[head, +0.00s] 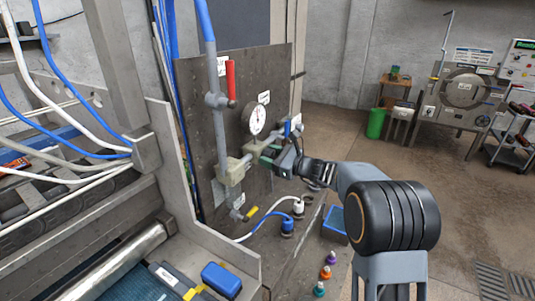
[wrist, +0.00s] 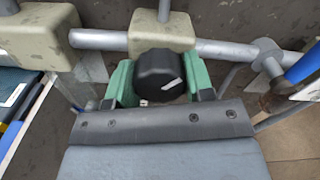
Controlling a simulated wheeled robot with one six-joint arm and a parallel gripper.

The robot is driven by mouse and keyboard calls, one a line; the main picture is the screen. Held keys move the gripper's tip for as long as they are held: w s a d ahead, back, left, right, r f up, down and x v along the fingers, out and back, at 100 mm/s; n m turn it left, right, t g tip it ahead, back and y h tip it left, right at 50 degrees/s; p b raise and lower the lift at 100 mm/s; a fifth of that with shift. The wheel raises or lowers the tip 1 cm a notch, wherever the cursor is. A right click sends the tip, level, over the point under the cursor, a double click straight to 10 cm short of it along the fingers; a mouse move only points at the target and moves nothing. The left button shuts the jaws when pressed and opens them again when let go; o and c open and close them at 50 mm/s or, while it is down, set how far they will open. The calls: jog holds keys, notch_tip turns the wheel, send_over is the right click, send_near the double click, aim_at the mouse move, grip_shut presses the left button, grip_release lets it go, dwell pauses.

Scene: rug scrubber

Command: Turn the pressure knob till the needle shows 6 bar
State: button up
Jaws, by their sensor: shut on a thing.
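The round white pressure gauge (head: 257,119) is mounted on the dark panel in the head view. Its needle is too small to read. The black pressure knob (wrist: 158,73) sits below a beige block on the grey pipe in the wrist view. It has a white slanted mark on its face, right of centre. My gripper (head: 268,154) is at the pipe block below the gauge. Its green fingers (wrist: 160,82) stand on either side of the knob and are shut on it. In the head view the knob is hidden by the gripper.
A red-handled valve (head: 231,80) is on the upright pipe left of the gauge. A blue handle (head: 287,128) is close right of my gripper. A yellow-handled tap (head: 250,213) and hoses are below. Open floor lies to the right.

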jog(key=shift+d+m, duration=0.1)
jog(key=shift+m, duration=0.5)
jog(key=o, duration=0.7)
jog(key=shift+d, duration=0.15)
jog(key=shift+c, duration=0.2)
jog(key=shift+o, duration=1.4)
jog(key=shift+a, duration=0.2)
jog(key=shift+d, duration=0.15)
jog(key=b+v, duration=0.2)
jog(key=v, duration=1.1)
jog(key=shift+s+d, duration=0.25)
